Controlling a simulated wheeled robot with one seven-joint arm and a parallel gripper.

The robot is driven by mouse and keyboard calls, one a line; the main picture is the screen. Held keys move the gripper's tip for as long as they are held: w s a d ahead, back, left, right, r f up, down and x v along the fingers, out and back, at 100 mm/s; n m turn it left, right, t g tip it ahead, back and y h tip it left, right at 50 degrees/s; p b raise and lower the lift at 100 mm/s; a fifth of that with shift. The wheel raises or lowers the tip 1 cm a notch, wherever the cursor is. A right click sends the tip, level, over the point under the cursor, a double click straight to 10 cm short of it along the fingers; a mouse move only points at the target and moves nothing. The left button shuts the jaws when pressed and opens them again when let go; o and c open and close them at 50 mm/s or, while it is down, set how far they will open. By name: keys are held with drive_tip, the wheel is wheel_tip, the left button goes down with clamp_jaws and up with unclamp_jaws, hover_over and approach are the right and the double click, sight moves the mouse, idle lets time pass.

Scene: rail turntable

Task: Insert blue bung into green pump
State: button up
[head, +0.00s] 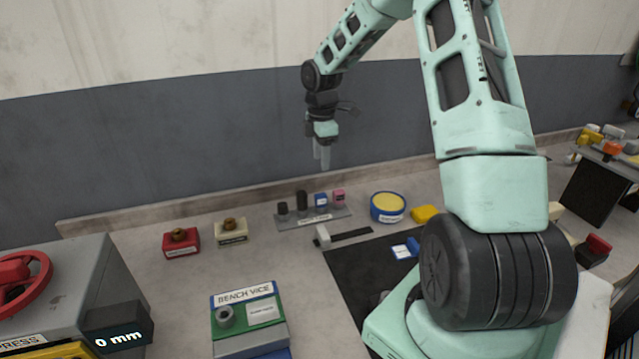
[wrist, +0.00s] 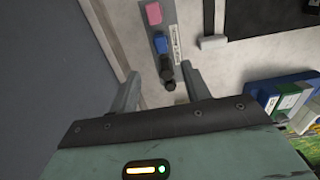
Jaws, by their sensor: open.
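The blue bung (head: 320,200) stands on a grey labelled rack (head: 290,222) by the wall, between a tall black piece and a pink piece. The blue bung also shows in the wrist view (wrist: 160,43), beyond my fingertips. A green block with a grey ring (head: 262,311), possibly the green pump, sits on the bench vice (head: 250,345). I cannot read its small label. My gripper (head: 321,160) is open and empty, pointing down above the rack. In the wrist view my gripper (wrist: 158,76) has the black pieces between or below its fingers.
Red (head: 181,246) and cream (head: 231,236) blocks with brass knobs stand left of the rack. A blue and yellow round tin (head: 388,207) stands right of it. A press with a red wheel (head: 20,285) is at left. A dark mat (head: 355,285) lies in the middle.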

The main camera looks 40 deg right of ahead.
sight(321, 195)
wheel_tip(321, 195, down, 15)
drive_tip(key=shift+a+f+p, duration=0.1)
drive_tip(key=shift+p, duration=1.15)
drive_tip(key=c, duration=1)
